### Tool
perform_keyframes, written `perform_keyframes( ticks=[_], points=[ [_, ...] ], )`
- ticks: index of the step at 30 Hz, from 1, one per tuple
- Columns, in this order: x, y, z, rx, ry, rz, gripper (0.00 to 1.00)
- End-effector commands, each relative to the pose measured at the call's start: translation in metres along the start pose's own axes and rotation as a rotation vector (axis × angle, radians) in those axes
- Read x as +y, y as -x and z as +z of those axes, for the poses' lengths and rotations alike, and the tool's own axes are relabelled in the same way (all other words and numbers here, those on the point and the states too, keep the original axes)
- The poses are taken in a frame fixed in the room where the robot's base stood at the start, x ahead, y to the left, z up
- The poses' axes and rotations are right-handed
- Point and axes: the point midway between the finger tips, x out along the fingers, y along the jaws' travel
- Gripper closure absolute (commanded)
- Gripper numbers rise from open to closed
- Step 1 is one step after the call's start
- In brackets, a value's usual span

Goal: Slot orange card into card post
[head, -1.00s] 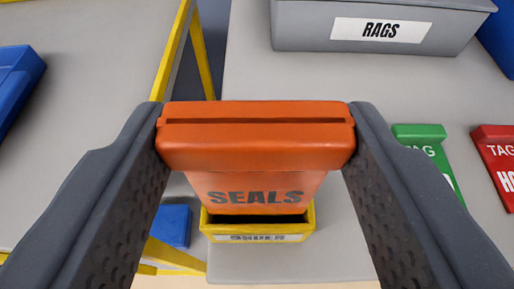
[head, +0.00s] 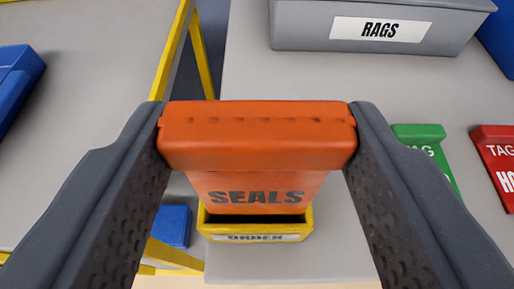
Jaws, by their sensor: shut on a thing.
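My gripper (head: 257,135) is shut on the orange card (head: 256,190), holding it by its thick top edge between both fingers. The card hangs down and carries the word SEALS. Its lower end is seen against the yellow card post (head: 308,222), a small open-topped box with a white label. The card's bottom edge appears at or inside the post's opening; I cannot tell how deep. The post's back is hidden behind the card.
A grey RAGS bin (head: 300,30) stands at the back. A green tag (head: 425,145) and a red tag (head: 496,155) lie on the grey table (head: 340,240) at right. A yellow-edged surface (head: 90,110) is at left, with blue items.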

Motion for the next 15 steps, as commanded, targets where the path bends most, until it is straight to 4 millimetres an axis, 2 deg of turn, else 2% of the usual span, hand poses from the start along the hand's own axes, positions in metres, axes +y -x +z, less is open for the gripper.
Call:
perform_keyframes(
  ticks=[15],
  points=[
    [-0.0002, -0.0038, 0.0102, 0.000, 0.000, 0.000, 0.71]
  ],
)
